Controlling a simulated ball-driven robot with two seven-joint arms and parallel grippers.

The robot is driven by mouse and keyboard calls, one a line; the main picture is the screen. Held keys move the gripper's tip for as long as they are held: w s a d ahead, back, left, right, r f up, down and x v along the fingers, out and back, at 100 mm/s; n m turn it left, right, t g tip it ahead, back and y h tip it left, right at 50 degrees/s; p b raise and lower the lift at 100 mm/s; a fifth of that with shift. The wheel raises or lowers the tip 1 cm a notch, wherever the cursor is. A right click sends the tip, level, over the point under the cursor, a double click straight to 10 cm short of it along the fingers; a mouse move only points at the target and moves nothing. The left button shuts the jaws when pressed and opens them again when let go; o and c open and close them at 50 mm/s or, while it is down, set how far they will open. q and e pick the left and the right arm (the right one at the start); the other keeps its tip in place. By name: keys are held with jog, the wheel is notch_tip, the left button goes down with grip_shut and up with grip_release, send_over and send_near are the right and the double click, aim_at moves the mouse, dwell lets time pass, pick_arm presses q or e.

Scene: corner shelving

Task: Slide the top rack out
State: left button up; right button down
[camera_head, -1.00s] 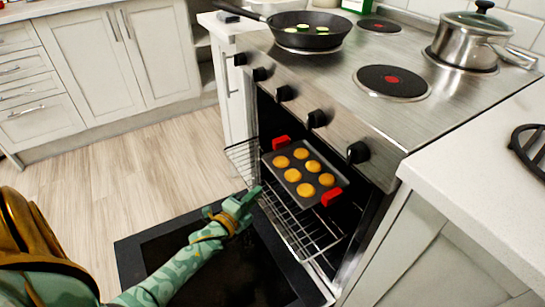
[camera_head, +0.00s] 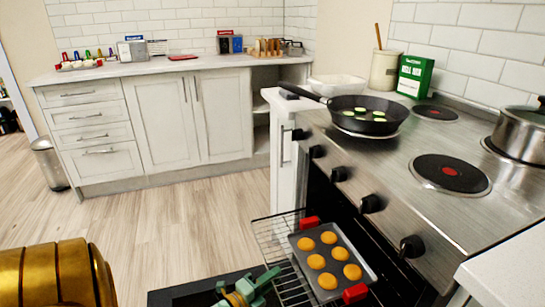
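The upper wire rack (camera_head: 273,236) shows in the open oven, with part of it sticking out past the oven front. A dark baking tray (camera_head: 327,235) with red handles and several round golden pieces sits on it. My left gripper (camera_head: 250,287), green, is low in the picture, over the open oven door (camera_head: 195,291) and in front of the rack, with a visible gap from the tray. It is cut off by the bottom edge, so how far its fingers are apart is unclear. My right gripper is out of view.
The stove top (camera_head: 395,160) above the oven holds a frying pan (camera_head: 362,108) and a steel pot (camera_head: 522,132). Knobs (camera_head: 371,204) jut from the oven front. White cabinets (camera_head: 165,120) stand behind, with clear wooden floor (camera_head: 170,218) before them.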

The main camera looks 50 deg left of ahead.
pick_arm(q)
jog(key=shift+o, duration=0.3)
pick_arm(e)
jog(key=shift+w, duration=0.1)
